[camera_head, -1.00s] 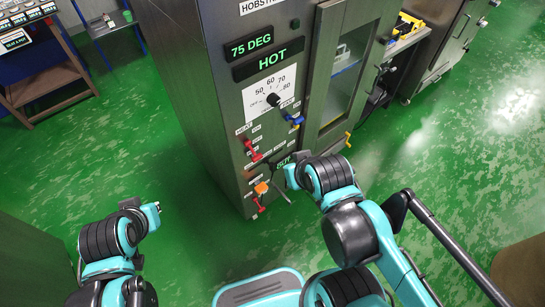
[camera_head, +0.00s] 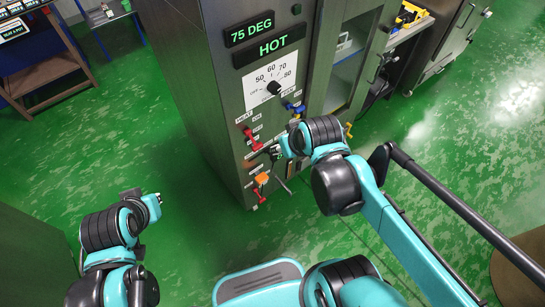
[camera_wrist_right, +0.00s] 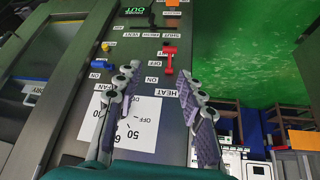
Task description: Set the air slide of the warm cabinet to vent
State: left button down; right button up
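The warm cabinet (camera_head: 262,110) stands upright with its control panel facing me. In the right wrist view, the air slide's dark slot (camera_wrist_right: 143,28) lies above small labels that seem to read SHUT and VENT. I cannot tell where its knob sits. In the head view, my right gripper (camera_head: 273,152) is at the lower panel, right of the red heat lever, and covers part of the panel. In the wrist view its two fingers (camera_wrist_right: 157,72) are apart with nothing between them. My left gripper (camera_head: 156,206) hangs clear of the cabinet at the left; its opening is unclear.
Close by on the panel are the red heat lever (camera_wrist_right: 170,57), blue fan lever (camera_wrist_right: 102,66), temperature dial (camera_head: 273,87) and an orange knob (camera_head: 262,179). A glazed door (camera_head: 350,60) is on the right. Green floor left of the cabinet is free.

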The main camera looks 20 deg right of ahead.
jog(key=w+d+f+n+b, duration=0.1)
jog(key=w+f+n+b, duration=0.1)
jog(key=w+f, duration=0.5)
jog(key=n+g+y+b, duration=0.1)
jog(key=n+g+b, duration=0.1)
jog(key=b, duration=0.1)
send_near(272, 153)
jog(key=shift+n+g+y, duration=0.3)
jog(key=shift+n+y, duration=0.2)
jog(key=shift+n, duration=0.2)
jog(key=b+x, duration=0.1)
jog(key=x, duration=0.2)
jog(key=b+x, duration=0.2)
jog(key=x, duration=0.2)
jog(key=d+b+x, duration=0.1)
jog(key=x, duration=0.2)
jog(key=shift+w+f, duration=0.1)
jog(key=shift+f, duration=0.15)
grip_shut()
